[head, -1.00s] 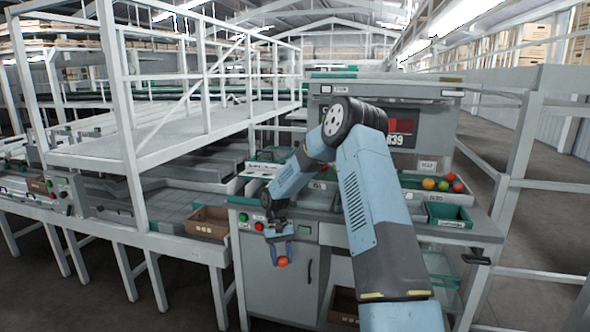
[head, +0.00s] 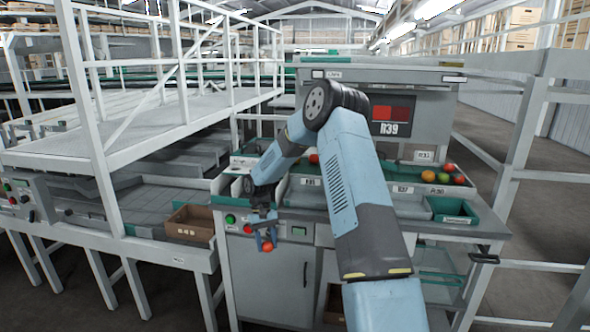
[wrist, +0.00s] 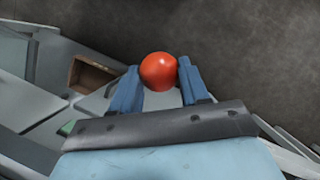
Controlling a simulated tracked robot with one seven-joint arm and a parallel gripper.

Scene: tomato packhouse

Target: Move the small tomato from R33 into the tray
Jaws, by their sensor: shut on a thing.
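My gripper (head: 267,240) is shut on a small red tomato (head: 267,247), held in front of the station's front panel, below the worktop edge. In the wrist view the tomato (wrist: 158,70) sits between the two blue fingertips, over dark floor. A small green tray (head: 455,217) stands at the worktop's right end, well to the right of my gripper. The R33 label (head: 425,156) seems to be the plate at the back right, beside several tomatoes (head: 443,177). My arm hides part of the worktop.
A brown crate (head: 190,225) stands on the conveyor bench to the left. The screen (head: 390,121) reads R39. Another red tomato (head: 314,158) lies behind my arm. White railings (head: 88,110) rise at the left. The floor is clear at the right, beyond the rails.

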